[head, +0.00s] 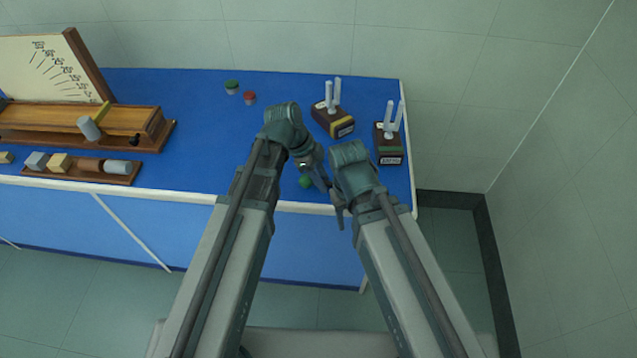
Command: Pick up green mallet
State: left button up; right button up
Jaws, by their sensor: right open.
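A small green round piece (306,182), possibly the head of the green mallet, shows on the blue bench (205,150) near its front edge. The rest of it is hidden behind my arms. My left gripper (318,172) points down right beside this green piece; I cannot tell whether it touches it or how its jaws stand. My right gripper (338,208) is open, to the right of the green piece and lower in the picture, near the bench's front edge.
Two tuning forks on wooden boxes, one with a yellow band (342,125) and one with a green band (389,151), stand at the right. A green-topped piece (231,87) and a red-topped piece (249,98) stand behind. A wooden instrument (130,120) and block rack (90,167) fill the left.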

pick_arm(q)
grip_shut()
notch_tip(320, 180, up, 10)
jog(key=p, duration=1)
